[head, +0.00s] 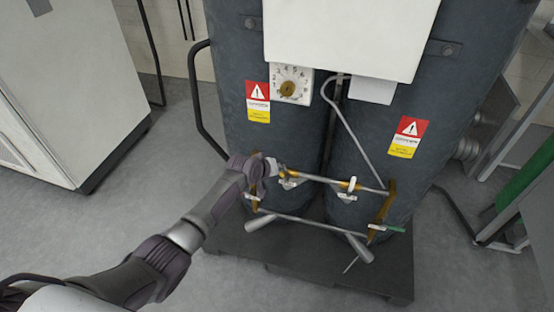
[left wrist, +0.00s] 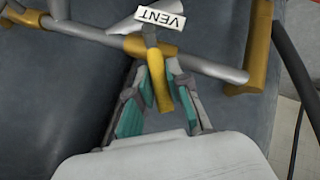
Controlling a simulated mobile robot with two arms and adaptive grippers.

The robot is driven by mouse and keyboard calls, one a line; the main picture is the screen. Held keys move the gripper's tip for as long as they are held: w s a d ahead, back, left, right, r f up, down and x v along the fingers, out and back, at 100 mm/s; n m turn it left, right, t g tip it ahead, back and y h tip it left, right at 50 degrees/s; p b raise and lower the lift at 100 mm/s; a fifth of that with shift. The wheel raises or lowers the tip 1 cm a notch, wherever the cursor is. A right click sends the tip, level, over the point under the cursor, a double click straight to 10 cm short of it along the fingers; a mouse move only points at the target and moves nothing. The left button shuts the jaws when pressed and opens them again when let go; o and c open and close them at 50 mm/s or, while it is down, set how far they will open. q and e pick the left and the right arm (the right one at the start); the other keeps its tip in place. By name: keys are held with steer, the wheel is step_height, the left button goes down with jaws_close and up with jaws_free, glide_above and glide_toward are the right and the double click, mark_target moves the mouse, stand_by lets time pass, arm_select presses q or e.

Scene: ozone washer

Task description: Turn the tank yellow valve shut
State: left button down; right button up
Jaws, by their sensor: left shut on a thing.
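The yellow valve handle (left wrist: 160,82) shows in the left wrist view, standing out from a pipe fitting under a white VENT label (left wrist: 160,19). My left gripper (left wrist: 160,102) has its teal-padded fingers on either side of this handle and is shut on it. In the head view my left gripper (head: 276,169) is at the left end of the upper pipe (head: 322,180), in front of the dark tanks. It hides most of the handle there. My right gripper is in neither view.
Two dark tanks (head: 234,60) stand on a black base (head: 260,262). A black bent rail (head: 197,110) stands left of the tanks. Grey floor (head: 80,220) is open at the left.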

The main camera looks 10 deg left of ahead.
mark_target(287, 178)
arm_select(q)
steer(key=y+p, duration=0.1)
steer(key=d+m+p, duration=0.1)
steer(key=p, duration=0.1)
steer(key=shift+s+d+r+y, duration=0.1)
steer(key=shift+r+y, duration=0.3)
steer(key=shift+d, duration=0.2)
steer(key=shift+d+f+m+y, duration=0.2)
steer(key=shift+d+m+y, duration=0.2)
steer(key=shift+y, duration=0.4)
steer(key=shift+d+m+y+b, duration=0.3)
steer(key=shift+m+y, duration=0.1)
steer(key=shift+y, duration=0.3)
steer(key=c, duration=1.1)
jaws_free()
steer(key=shift+r, duration=0.1)
